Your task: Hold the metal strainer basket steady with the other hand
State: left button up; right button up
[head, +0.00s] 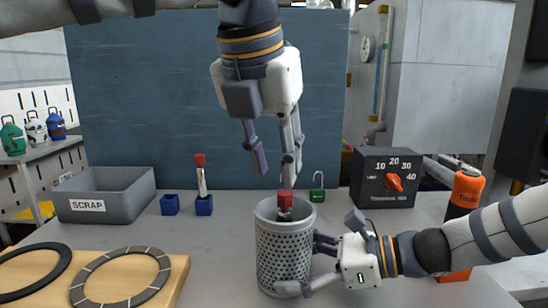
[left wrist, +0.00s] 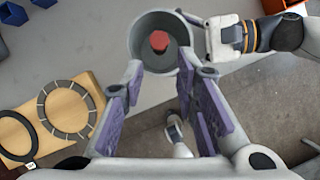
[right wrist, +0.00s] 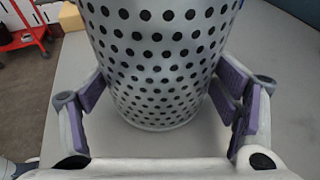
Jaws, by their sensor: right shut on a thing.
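The metal strainer basket (head: 283,258) is a grey perforated cylinder standing upright on the table. A red-capped object (head: 286,199) stands inside it, with its cap at about rim height; its lower part is hidden. The cap also shows inside the basket in the left wrist view (left wrist: 159,41). My right gripper (head: 303,264) is shut around the basket from the right, with a finger on either side of the perforated wall (right wrist: 160,60). My left gripper (head: 275,172) points down above the basket, fingers apart and empty; its open fingers also show in the left wrist view (left wrist: 160,88).
A grey SCRAP bin (head: 107,191) and blue blocks, one holding a red-capped tube (head: 202,180), stand behind left. A wooden board (head: 163,282) with dark rings lies front left.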

aim_at(284, 209)
pick_arm(q)
jog(key=x, duration=1.1)
jog(key=shift+f, duration=0.4)
grip_shut()
